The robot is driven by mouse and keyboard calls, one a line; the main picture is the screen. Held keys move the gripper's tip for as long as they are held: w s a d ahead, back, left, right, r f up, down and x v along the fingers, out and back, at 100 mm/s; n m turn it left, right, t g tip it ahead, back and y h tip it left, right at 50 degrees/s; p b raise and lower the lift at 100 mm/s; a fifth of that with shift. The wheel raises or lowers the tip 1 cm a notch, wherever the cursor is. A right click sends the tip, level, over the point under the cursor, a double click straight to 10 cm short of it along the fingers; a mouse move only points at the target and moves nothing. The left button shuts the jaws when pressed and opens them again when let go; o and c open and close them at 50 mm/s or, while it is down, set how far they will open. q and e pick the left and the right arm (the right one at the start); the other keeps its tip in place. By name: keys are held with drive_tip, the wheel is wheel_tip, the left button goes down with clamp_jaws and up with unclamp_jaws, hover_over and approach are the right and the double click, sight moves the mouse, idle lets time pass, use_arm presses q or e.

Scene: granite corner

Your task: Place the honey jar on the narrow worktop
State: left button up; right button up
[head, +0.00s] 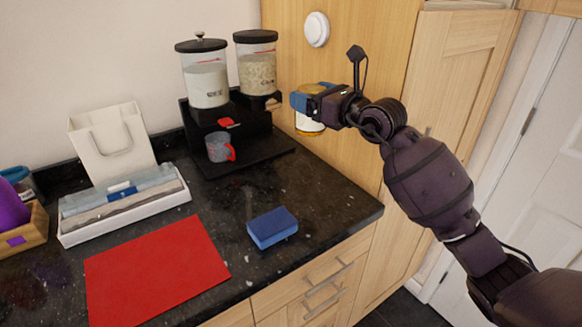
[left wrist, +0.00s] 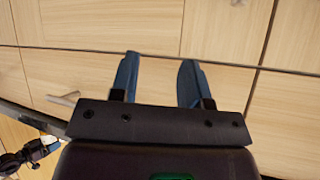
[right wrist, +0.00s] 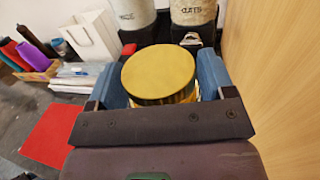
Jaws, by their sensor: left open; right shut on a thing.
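The honey jar (head: 310,127) has a gold lid and a pale body. My right gripper (head: 303,100) is shut on it and holds it upright in the air, near the tall wooden panel and above the right back part of the worktop. In the right wrist view the round gold lid (right wrist: 158,74) sits between the two blue fingers; the jar's lower part is hidden. The dark speckled granite worktop (head: 325,205) lies below. My left gripper (left wrist: 160,75) is open and empty in front of wooden cabinet fronts; it is outside the head view.
A blue sponge (head: 272,228) and a red mat (head: 155,270) lie at the front. A black stand (head: 245,155) with two dispensers and a grey mug (head: 219,147) is at the back. A white tray (head: 125,208) is left. The worktop's right end is clear.

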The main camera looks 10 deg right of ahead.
wheel_tip(320, 180, down, 16)
drive_tip(key=b, duration=0.3)
drive_tip(key=shift+f, duration=0.15)
drive_tip(key=shift+w+f, duration=0.1)
drive_tip(key=shift+f, duration=0.25)
drive_tip(key=shift+f, duration=0.15)
drive_tip(key=o, duration=1.2)
drive_tip(key=shift+o, duration=0.2)
